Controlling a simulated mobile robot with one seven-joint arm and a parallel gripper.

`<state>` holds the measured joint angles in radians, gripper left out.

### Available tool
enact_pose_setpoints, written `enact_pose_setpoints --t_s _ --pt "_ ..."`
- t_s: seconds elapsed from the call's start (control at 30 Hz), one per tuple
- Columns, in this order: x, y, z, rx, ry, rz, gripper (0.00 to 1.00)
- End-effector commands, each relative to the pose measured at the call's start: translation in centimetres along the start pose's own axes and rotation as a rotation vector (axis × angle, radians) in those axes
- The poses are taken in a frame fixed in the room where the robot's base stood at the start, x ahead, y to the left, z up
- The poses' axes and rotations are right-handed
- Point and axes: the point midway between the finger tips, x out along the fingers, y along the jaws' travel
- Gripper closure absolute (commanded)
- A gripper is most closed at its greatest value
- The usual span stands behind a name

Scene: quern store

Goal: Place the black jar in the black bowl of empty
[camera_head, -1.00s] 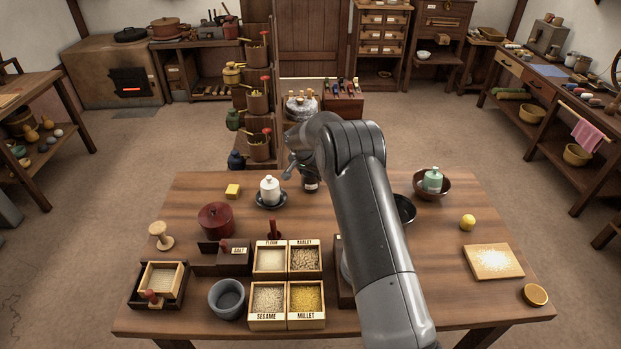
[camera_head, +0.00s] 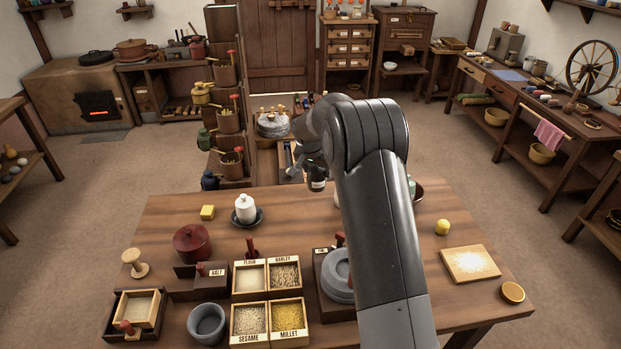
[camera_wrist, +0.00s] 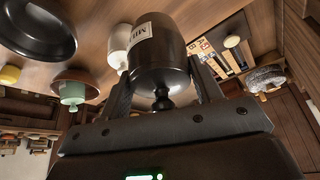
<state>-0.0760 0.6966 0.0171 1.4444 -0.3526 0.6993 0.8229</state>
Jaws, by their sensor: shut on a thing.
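My gripper (camera_head: 312,168) is shut on the black jar (camera_head: 317,184), holding it near the table's far edge. In the wrist view the black jar (camera_wrist: 160,55) fills the space between the fingers, with a pale label partly readable and its knob toward the palm. The black bowl (camera_wrist: 38,28) shows at the upper left of the wrist view, apart from the jar, and its visible inside is empty. In the head view my arm hides that bowl.
A white jar (camera_head: 245,209) stands on a dark saucer at the left. A green jar (camera_wrist: 72,92) sits in a brown bowl (camera_wrist: 90,78). Grain boxes (camera_head: 268,300), a red pot (camera_head: 192,243) and a yellow ball (camera_head: 443,227) share the table. Bare wood lies at centre left.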

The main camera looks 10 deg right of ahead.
Motion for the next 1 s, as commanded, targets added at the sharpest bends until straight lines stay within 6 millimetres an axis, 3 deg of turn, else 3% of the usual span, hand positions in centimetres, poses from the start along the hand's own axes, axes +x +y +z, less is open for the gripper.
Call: enact_pose_setpoints --t_s 0.17,0.33,0.5,0.7,0.87,1.0 --pt "-0.5 4.1 -0.7 0.013 -0.002 0.003 0.75" --pt "-1.0 11.6 -0.9 0.034 -0.006 0.009 0.75" --pt "-1.9 19.7 0.3 0.056 -0.008 0.017 0.75" --pt "-3.0 26.9 2.6 0.074 -0.003 0.027 0.75" --pt "-3.6 30.0 4.1 0.082 0.001 0.033 0.75" --pt "-3.5 30.5 4.6 0.081 0.001 0.034 0.75"
